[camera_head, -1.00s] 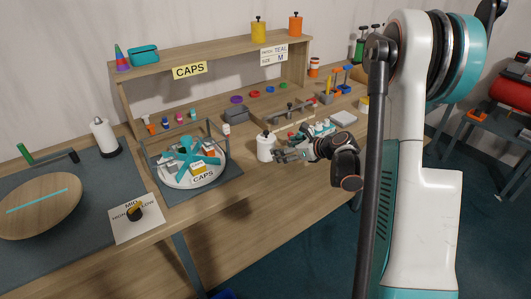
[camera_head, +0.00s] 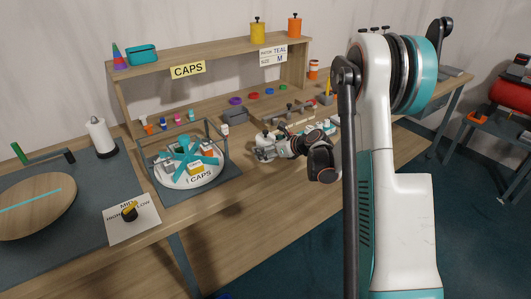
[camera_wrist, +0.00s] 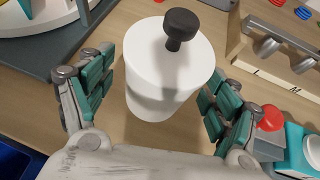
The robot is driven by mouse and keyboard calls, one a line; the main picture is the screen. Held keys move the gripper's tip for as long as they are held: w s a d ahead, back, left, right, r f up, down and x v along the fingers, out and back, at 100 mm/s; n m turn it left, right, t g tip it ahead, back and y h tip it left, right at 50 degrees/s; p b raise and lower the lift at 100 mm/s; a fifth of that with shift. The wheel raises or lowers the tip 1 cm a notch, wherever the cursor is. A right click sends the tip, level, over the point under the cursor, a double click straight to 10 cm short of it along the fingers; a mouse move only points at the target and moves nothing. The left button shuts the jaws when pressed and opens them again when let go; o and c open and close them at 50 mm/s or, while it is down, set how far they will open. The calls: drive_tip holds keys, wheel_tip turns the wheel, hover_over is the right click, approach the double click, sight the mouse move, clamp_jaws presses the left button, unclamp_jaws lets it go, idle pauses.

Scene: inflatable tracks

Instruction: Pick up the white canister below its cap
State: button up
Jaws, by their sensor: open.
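The white canister (camera_wrist: 155,85) with a black knob on its cap (camera_wrist: 180,25) stands upright on the wooden bench in the wrist view. My gripper (camera_wrist: 152,95) is open, with one teal-padded finger on each side of the canister. Gaps show between both fingers and its wall, wider on the left side. The seam between cap and body is not clear. In the head view, my gripper (camera_head: 272,152) is at the canister (camera_head: 264,138) and hides most of its lower part.
A caged round carousel labelled CAPS (camera_head: 188,168) stands on a dark mat left of the canister. A wooden rack with metal parts (camera_wrist: 275,50) is to the right. A red-capped item and teal box (camera_wrist: 298,150) lie close to my right finger. Bare bench lies in front.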

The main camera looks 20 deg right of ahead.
drive_tip(key=shift+c, duration=0.6)
drive_tip(key=c, duration=1)
drive_tip(key=shift+r, duration=0.1)
drive_tip(key=shift+c, duration=0.2)
